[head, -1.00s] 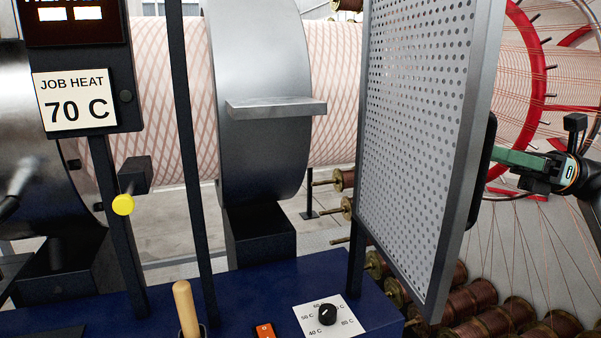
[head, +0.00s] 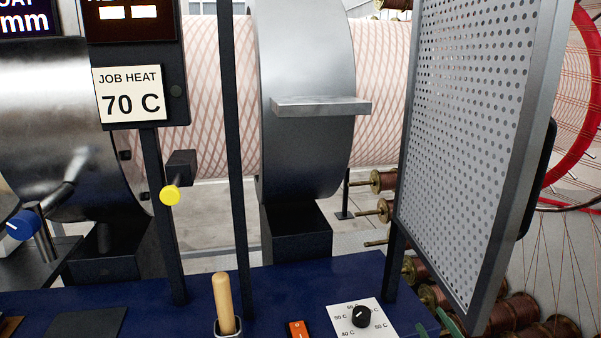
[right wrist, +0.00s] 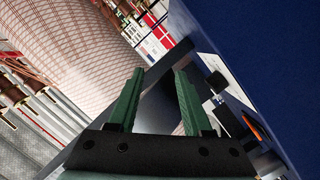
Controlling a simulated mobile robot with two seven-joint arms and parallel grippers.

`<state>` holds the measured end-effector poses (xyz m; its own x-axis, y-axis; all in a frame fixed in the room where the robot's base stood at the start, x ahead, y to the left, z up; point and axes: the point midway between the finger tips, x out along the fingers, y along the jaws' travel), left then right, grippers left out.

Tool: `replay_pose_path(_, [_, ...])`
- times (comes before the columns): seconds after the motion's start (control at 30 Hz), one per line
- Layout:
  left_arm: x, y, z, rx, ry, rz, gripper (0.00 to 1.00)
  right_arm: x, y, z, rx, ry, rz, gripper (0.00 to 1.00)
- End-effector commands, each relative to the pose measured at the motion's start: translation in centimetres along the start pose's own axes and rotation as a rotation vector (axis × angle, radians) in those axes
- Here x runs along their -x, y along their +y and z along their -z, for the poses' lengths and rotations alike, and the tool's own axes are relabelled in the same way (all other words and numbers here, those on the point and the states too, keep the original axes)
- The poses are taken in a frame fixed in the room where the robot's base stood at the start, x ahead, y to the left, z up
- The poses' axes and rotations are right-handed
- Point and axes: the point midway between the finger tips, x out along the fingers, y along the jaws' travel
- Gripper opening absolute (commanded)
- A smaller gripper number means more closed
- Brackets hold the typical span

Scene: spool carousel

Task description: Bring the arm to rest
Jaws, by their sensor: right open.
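My right gripper shows in the head view (head: 453,325) only as a bit of green finger at the bottom edge, just below the perforated guard panel (head: 465,140). In the right wrist view the gripper (right wrist: 159,72) is open, its two green fingers apart with nothing between them. The fingers point past the edge of the blue bench, which also shows in the head view (head: 285,285). Most of the right arm is out of the head view. My left gripper is not in view.
On the bench stand a black dial knob (head: 362,316), an orange switch (head: 297,329) and a wooden handle (head: 223,305). A "JOB HEAT 70 C" sign (head: 129,93) hangs at the left. Copper spools (head: 515,312) and a red ring (head: 580,125) lie beyond the panel.

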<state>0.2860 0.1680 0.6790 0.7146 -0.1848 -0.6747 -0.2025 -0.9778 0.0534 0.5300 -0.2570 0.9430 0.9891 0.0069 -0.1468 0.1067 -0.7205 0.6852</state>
Motion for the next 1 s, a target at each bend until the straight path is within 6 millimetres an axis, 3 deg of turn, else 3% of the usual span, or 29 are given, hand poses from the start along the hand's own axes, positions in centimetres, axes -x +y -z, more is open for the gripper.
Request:
replay_pose_path(0.03, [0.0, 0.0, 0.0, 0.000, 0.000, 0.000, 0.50, 1.9, -2.4, -1.9, -0.075, -0.099, 0.060, 0.50])
replay_pose_path(0.1, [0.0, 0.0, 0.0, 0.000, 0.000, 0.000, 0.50, 4.7, -5.3, -4.3, -0.171, -0.239, 0.137, 0.50])
replay_pose_path(0.3, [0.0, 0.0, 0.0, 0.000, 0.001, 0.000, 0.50, 12.8, -11.2, -8.5, -0.360, -0.565, 0.307, 0.50])
replay_pose_path(0.5, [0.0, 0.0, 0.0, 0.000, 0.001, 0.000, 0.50, 19.3, -14.4, -10.1, -0.466, -0.785, 0.416, 0.50])
replay_pose_path(0.73, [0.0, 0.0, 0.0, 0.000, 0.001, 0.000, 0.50, 26.0, -16.6, -10.7, -0.549, -0.995, 0.515, 0.50])
replay_pose_path(0.77, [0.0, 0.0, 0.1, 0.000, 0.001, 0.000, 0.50, 26.8, -16.8, -10.7, -0.558, -1.019, 0.526, 0.50])
replay_pose_path(1.0, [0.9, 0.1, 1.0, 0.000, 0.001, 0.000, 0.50, 24.0, -18.2, -10.9, -0.576, -0.906, 0.505, 0.50])
